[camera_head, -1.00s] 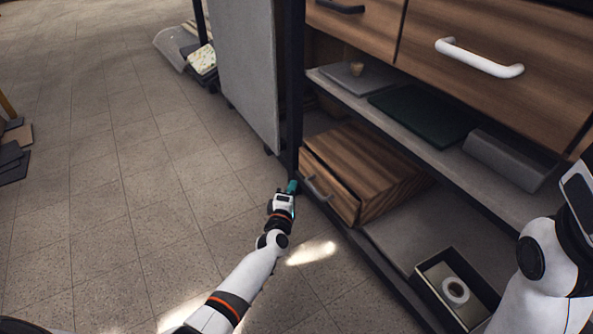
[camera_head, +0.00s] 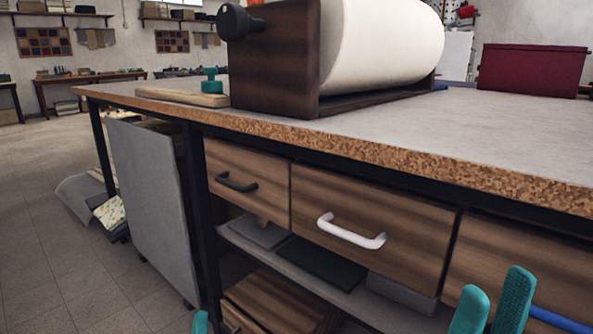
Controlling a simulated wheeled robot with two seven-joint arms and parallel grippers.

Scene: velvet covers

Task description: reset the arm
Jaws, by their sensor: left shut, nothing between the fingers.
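My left gripper (camera_head: 200,322) shows only as a teal fingertip at the bottom edge, in front of the bench's lower left part. It is shut, with nothing seen in it. My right gripper (camera_head: 496,290) shows as two teal fingers rising from the bottom right. They stand apart with nothing between them, in front of the right-hand wooden drawer. Both arms are otherwise out of view.
The workbench (camera_head: 380,148) carries a large white roll (camera_head: 385,45) in a dark wooden stand and a red box (camera_head: 532,70). Drawers have a black handle (camera_head: 236,183), a white handle (camera_head: 350,233) and a blue handle (camera_head: 560,320). A wooden box (camera_head: 275,302) sits below. Floor at left is open.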

